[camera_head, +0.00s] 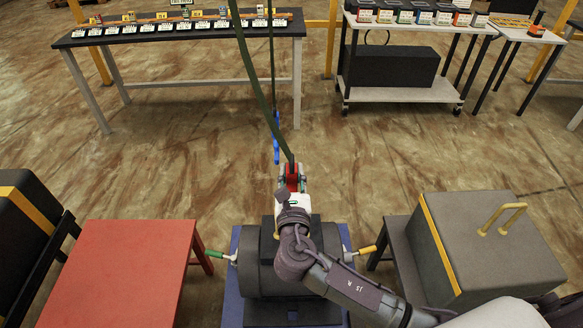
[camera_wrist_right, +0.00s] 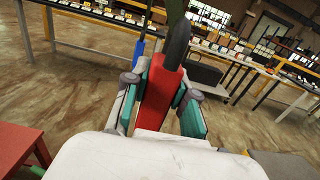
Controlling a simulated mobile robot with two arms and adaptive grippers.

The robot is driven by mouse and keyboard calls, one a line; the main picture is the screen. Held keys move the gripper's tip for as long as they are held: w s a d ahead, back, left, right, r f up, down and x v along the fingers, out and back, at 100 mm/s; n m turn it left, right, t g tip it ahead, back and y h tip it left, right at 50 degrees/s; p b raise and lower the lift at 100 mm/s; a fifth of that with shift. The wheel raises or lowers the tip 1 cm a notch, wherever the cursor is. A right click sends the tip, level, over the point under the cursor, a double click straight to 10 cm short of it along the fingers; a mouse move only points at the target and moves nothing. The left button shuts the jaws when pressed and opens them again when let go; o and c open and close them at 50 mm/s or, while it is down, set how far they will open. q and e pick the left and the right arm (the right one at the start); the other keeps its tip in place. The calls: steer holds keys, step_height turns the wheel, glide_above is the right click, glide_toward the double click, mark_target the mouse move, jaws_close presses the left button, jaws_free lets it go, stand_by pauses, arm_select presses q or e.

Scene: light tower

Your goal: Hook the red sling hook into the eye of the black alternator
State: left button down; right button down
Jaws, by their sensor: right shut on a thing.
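The red sling hook (camera_head: 292,184) hangs on a dark green sling above the far side of the black alternator (camera_head: 262,275). My right gripper (camera_head: 291,180) is shut on it. In the right wrist view, the red hook (camera_wrist_right: 160,97) stands upright between the teal fingers of my right gripper (camera_wrist_right: 161,100). A dark loop shows at its top. The alternator is a black drum on a blue base (camera_head: 232,305). My right wrist covers its top middle, so I cannot see its eye. My left gripper is not in view.
A green-handled fitting (camera_head: 215,255) and a yellow-handled fitting (camera_head: 366,250) flank the drum. A blue hook (camera_head: 276,140) hangs behind. A red table (camera_head: 120,270) stands left and a grey box (camera_head: 485,250) with a yellow handle right. The floor beyond is clear before the benches.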

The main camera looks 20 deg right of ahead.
steer(key=shift+s+r, duration=0.15)
steer(key=shift+r, duration=0.05)
steer(key=shift+f+b, duration=0.4)
steer(key=shift+f, duration=0.45)
stand_by(0.4)
